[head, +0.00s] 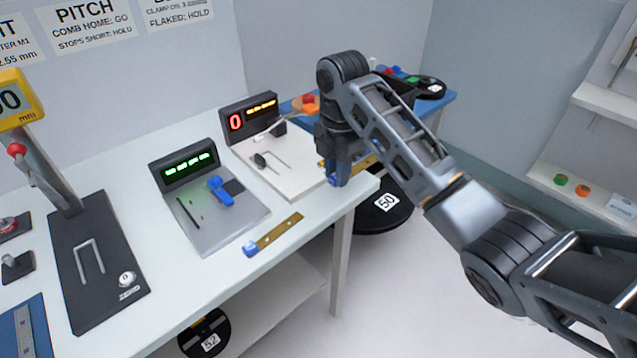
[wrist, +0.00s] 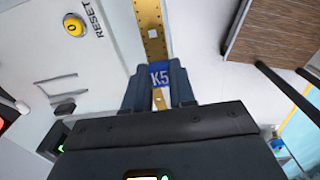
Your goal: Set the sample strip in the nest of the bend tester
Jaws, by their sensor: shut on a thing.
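My gripper (head: 338,178) is shut on a brass sample strip with a blue end tag, above the front right corner of the white bench. In the wrist view the strip (wrist: 151,28) runs straight out from between the fingers (wrist: 160,82), its tag reading K5. No label naming the bend tester is readable. A station with a red 0 display (head: 248,119) has a pale base plate (head: 300,178) with a U-shaped outline and a dark lever, just left of my gripper. My arm hides part of this area.
A second brass strip (head: 280,232) with a blue tag lies on the bench (head: 225,285). A green-display station (head: 187,168) with a blue clamp (head: 220,190) stands left. A black pitch fixture (head: 95,270) is farther left. A yellow RESET button (wrist: 73,25) shows in the wrist view.

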